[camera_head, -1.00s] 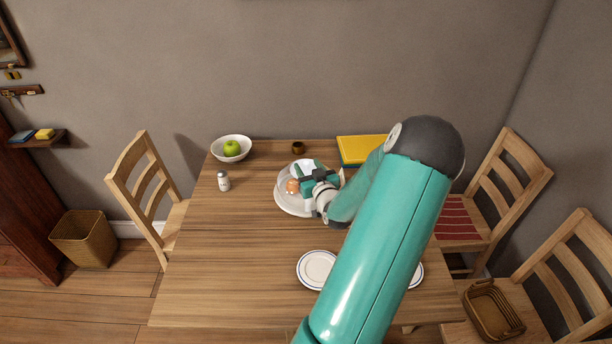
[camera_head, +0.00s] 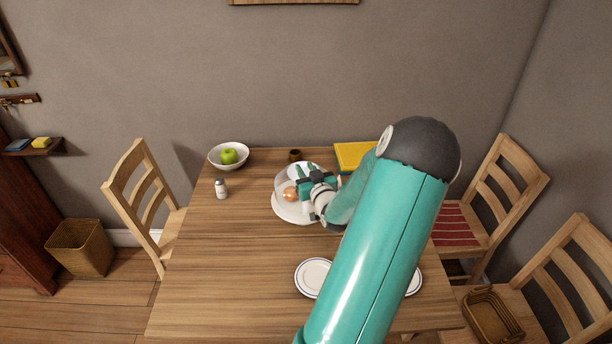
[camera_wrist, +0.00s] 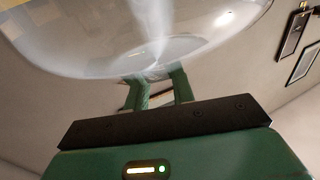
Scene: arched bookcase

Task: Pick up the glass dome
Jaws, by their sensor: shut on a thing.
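The clear glass dome (camera_head: 282,184) is at the back middle of the table, over a white plate (camera_head: 287,215) with an orange-brown piece of food (camera_head: 290,194) on it. My gripper (camera_head: 306,172) is at the dome's top right side and shut on it. The exact grip point is hidden by my fingers and wrist. The dome looks slightly raised or tilted above the plate, but the gap is hard to judge. In the wrist view the dome (camera_wrist: 110,50) fills the upper part as a large see-through bowl, just beyond my green fingers (camera_wrist: 157,92).
A bowl (camera_head: 216,156) with a green apple, a white shaker (camera_head: 221,190), a small brown cup (camera_head: 295,155) and a yellow-topped item (camera_head: 354,154) stand around the plate. Small plates (camera_head: 312,276) lie nearer. The table's left front (camera_head: 220,285) is clear. Chairs stand at both sides.

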